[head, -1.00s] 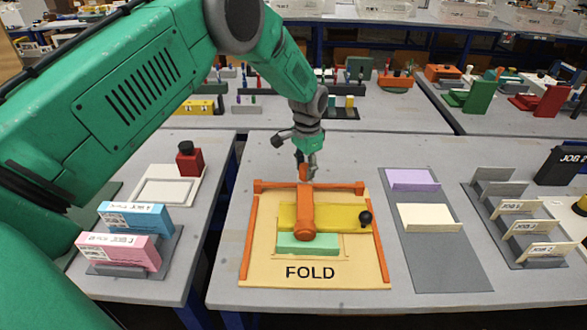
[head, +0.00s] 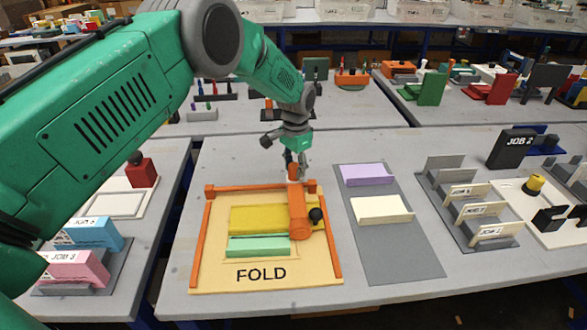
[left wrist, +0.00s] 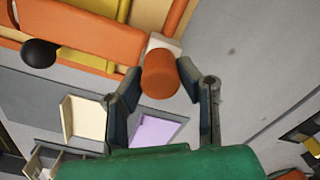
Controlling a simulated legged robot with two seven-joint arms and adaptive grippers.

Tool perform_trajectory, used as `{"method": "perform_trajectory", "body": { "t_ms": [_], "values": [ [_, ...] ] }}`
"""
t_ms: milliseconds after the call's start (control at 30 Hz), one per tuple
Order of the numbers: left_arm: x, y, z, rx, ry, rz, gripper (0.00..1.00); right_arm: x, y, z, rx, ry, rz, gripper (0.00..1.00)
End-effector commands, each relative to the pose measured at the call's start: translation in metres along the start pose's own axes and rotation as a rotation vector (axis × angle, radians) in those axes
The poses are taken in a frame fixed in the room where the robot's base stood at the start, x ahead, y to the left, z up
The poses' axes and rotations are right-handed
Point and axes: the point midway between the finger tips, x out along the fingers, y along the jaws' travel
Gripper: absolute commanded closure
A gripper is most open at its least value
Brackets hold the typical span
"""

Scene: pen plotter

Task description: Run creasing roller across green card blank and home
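The creasing roller (head: 299,212) is an orange bar near the right side of the tan FOLD board (head: 315,275). My left gripper (head: 293,168) is at the orange knob on the roller's far end. In the left wrist view the fingers (left wrist: 158,80) close on both sides of this orange knob (left wrist: 161,82). The green card blank (head: 258,247) lies on the board in front of a yellow plate (head: 262,219). The roller's near end is just right of the card. My right gripper is not in view.
A black ball knob (head: 316,215) is beside the roller. Right of the board, a grey mat (head: 385,245) holds a lilac block (head: 366,175) and a cream block (head: 381,210). A slotted rack (head: 470,215) stands further right. Pink and blue boxes (head: 92,234) stand left.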

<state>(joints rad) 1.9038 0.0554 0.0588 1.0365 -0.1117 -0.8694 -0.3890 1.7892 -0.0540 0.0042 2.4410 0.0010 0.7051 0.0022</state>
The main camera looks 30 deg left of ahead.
Motion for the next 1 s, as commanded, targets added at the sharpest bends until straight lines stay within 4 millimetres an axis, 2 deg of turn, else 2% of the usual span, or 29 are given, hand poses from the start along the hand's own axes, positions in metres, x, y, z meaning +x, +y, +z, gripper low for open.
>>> {"method": "perform_trajectory", "body": {
  "t_ms": [67, 333, 467, 567, 833, 1000],
  "values": [
    [-0.002, 0.004, -0.004, 0.003, 0.013, 0.008, 0.51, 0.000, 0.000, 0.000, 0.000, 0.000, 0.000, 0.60],
    [-0.002, 0.003, -0.001, 0.002, 0.011, 0.010, 0.51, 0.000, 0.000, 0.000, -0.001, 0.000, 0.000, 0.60],
    [-0.010, 0.004, -0.002, 0.003, 0.011, 0.008, 0.51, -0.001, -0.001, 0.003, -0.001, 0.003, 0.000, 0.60],
    [-0.024, 0.004, -0.003, 0.003, 0.010, 0.008, 0.51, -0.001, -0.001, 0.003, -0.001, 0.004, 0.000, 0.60],
    [-0.082, 0.006, -0.005, 0.004, 0.011, 0.005, 0.51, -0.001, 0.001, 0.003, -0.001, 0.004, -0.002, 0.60],
    [-0.108, 0.005, -0.005, 0.003, 0.009, 0.007, 0.51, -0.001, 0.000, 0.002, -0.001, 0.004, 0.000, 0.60]
  ]
}}
